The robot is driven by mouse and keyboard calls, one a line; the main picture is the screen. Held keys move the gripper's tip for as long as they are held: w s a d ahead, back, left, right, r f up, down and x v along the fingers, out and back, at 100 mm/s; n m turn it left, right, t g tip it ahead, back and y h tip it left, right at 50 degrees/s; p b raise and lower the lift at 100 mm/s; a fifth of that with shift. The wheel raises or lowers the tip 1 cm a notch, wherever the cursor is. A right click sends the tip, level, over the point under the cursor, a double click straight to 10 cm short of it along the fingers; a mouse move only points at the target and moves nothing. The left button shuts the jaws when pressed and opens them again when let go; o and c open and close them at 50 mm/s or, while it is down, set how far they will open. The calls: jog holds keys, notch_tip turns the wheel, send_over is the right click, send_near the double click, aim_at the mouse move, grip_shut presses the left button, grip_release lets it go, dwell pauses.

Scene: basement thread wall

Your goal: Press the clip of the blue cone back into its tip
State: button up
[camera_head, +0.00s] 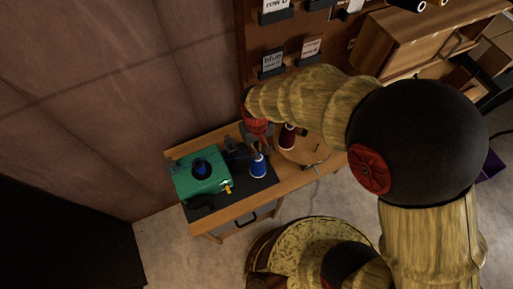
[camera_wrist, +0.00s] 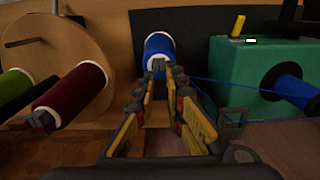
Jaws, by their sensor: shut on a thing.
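The blue cone (camera_head: 258,168) stands on the dark mat of the small bench. In the wrist view the blue cone (camera_wrist: 160,46) has a white rim, and its tip points toward me. A small grey clip (camera_wrist: 158,64) shows at that tip, between my fingertips. My gripper (camera_wrist: 163,74) is shut on the clip, its yellow and black fingers drawn together at the tip. The fingers partly hide the clip, so I cannot tell how deep it sits. In the head view my gripper (camera_head: 255,148) is small and partly hidden by my arm.
A green machine (camera_head: 203,178) with a blue spool (camera_wrist: 292,83) stands beside the cone; blue thread runs between them. A round wooden holder (camera_wrist: 75,38) carries a dark red spool (camera_wrist: 70,92) and a green one (camera_wrist: 15,90). Labelled holders (camera_head: 271,65) hang on the wall behind.

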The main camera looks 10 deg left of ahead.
jog(key=shift+f, duration=0.25)
dwell(0.6)
jog(key=o, duration=0.8)
notch_tip(320, 180, up, 12)
dwell(0.6)
